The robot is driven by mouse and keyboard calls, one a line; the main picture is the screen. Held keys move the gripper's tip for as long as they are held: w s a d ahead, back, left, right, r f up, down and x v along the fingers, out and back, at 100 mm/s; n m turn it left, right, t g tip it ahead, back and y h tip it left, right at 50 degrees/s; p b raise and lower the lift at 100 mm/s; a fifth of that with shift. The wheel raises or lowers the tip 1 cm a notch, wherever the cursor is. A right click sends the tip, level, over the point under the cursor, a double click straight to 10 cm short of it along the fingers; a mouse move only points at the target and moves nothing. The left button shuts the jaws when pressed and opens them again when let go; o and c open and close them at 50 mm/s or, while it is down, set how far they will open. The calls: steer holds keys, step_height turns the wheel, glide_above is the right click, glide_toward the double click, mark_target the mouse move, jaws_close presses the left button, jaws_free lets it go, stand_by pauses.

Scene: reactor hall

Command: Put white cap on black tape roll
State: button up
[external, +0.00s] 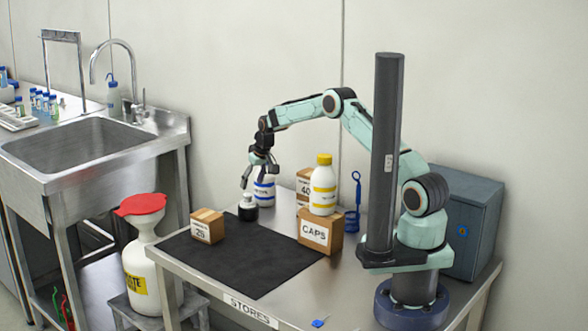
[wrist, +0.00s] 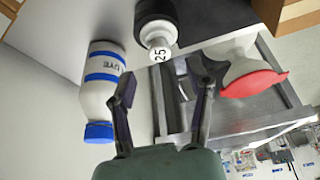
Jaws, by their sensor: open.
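The black tape roll (external: 248,214) stands at the back edge of the black mat. The white cap (external: 247,199) shows directly on top of it, upright. In the wrist view, the white cap (wrist: 158,40) bears the number 25 and overlaps the black tape roll (wrist: 154,10), whose middle it hides. I cannot tell whether it is fully seated. My gripper (external: 258,177) is open and empty, just above and to the right of the cap. In the wrist view, my gripper (wrist: 167,82) has its fingers spread, with the cap ahead of them and apart from both.
A blue-banded white bottle (external: 264,188) stands close behind my gripper. A small carton (external: 207,226) sits left on the mat (external: 250,265). A CAPS box (external: 315,232) bears a yellow-capped bottle (external: 323,187) at right. The mat's front is clear.

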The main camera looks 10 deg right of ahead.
steer(key=v, duration=0.7)
steer(key=s+d+r+m+h, duration=0.1)
steer(key=s+d+r, duration=0.25)
steer(key=d, duration=0.25)
steer(key=s+d+r+m+g, duration=0.1)
steer(key=s+d+r, duration=0.25)
steer(key=d, duration=0.35)
steer(key=s+d+r+m+h, duration=0.1)
steer(key=s+d+r, duration=0.25)
steer(key=d, duration=0.25)
steer(key=s+d+f+m+g, duration=0.1)
steer(key=s+d, duration=0.4)
steer(key=s, duration=0.6)
steer(key=s+d+f+m+g, duration=0.1)
steer(key=s+d, duration=0.4)
steer(key=s, duration=0.7)
steer(key=shift+s+d+f+m+g, duration=0.2)
steer(key=shift+d+f+m+g, duration=0.15)
steer(key=shift+m, duration=0.35)
